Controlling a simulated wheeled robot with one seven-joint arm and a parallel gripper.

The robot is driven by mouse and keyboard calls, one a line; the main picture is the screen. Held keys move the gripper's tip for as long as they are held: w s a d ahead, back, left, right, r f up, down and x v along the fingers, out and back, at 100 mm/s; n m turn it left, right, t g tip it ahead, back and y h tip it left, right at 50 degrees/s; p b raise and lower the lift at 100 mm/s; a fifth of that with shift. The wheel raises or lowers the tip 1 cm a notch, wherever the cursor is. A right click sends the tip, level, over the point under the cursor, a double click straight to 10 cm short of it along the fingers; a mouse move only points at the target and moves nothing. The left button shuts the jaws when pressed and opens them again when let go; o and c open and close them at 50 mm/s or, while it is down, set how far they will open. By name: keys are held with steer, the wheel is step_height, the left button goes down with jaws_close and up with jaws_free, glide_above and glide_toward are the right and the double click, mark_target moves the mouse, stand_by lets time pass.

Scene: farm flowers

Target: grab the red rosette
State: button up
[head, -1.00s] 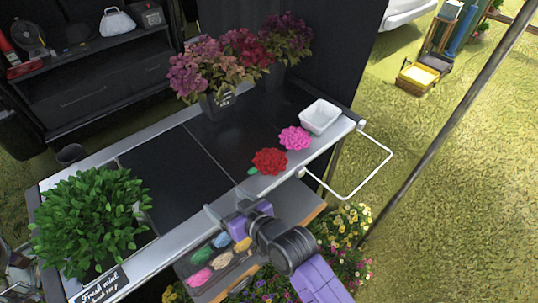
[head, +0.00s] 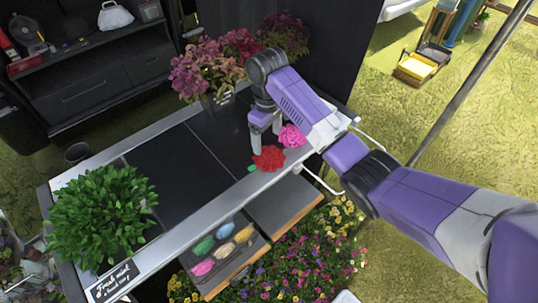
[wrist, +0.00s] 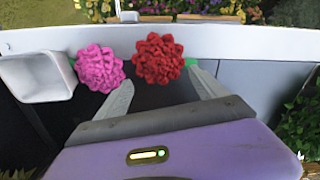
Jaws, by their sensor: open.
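The red rosette (head: 268,158) lies on the table (head: 215,205) near its front edge. In the wrist view the red rosette (wrist: 159,58) shows just beyond the fingertips, between their lines, nearer the right finger. My gripper (head: 265,148) is above the table, pointing down right behind the rosette. It is open and empty, and its two fingers also show spread in the wrist view (wrist: 160,80). A pink rosette (head: 292,136) lies beside the red one and also shows in the wrist view (wrist: 99,68), near the left finger.
A white square bowl (wrist: 37,76) stands beyond the pink rosette. Potted purple and red flowers (head: 210,72) stand at the back of the table. A mint plant (head: 98,212) stands at the left. A lower tray (head: 222,250) holds several coloured pieces. The dark middle panels are clear.

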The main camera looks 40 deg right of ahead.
mark_target(268, 152)
steer(key=shift+s+d+f, duration=0.1)
steer(key=shift+s+f, duration=0.05)
steer(key=shift+f, duration=0.15)
steer(key=shift+f+p, duration=0.8)
steer(key=shift+f, duration=2.7)
steer(key=c, duration=1.4)
